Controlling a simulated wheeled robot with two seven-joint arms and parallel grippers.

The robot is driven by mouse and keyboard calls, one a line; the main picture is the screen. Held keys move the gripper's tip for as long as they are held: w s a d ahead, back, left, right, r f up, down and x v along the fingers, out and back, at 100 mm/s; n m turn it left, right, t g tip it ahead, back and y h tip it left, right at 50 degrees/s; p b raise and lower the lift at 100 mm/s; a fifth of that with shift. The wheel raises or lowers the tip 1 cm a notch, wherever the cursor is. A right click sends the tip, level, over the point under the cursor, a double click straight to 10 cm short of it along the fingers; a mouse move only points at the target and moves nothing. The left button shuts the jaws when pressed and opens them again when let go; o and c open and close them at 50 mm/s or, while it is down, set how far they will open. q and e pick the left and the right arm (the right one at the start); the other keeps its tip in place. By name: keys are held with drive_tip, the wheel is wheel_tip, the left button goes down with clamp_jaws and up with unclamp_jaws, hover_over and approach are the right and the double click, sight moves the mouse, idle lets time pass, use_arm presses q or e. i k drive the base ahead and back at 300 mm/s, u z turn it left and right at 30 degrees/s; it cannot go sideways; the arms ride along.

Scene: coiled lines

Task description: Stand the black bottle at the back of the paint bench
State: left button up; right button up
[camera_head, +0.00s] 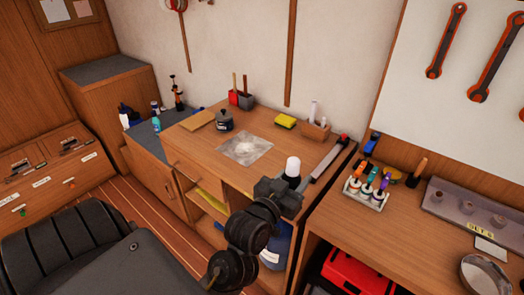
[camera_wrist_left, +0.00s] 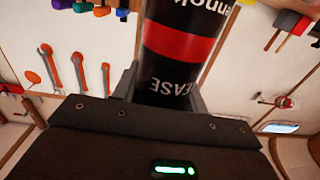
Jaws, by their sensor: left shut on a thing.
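My left gripper (camera_head: 280,192) is shut on the black bottle (camera_wrist_left: 175,45), which has a red band and white lettering in the left wrist view. In the head view the bottle's white top (camera_head: 293,165) rises above the gripper, in front of the right part of the paint bench (camera_head: 190,136). The gripper hides most of the bottle's body there, and whether its base touches anything cannot be told. My right gripper is not in view.
On the bench are a pale sheet (camera_head: 245,150), a dark jar (camera_head: 224,120), a yellow sponge (camera_head: 285,121), a brush holder (camera_head: 241,99), a wooden box (camera_head: 315,129) and a long grey tool (camera_head: 328,160). Bare wood shows between the sponge and the brush holder.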

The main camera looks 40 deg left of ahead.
sight(264, 115)
drive_tip(key=u, duration=0.65)
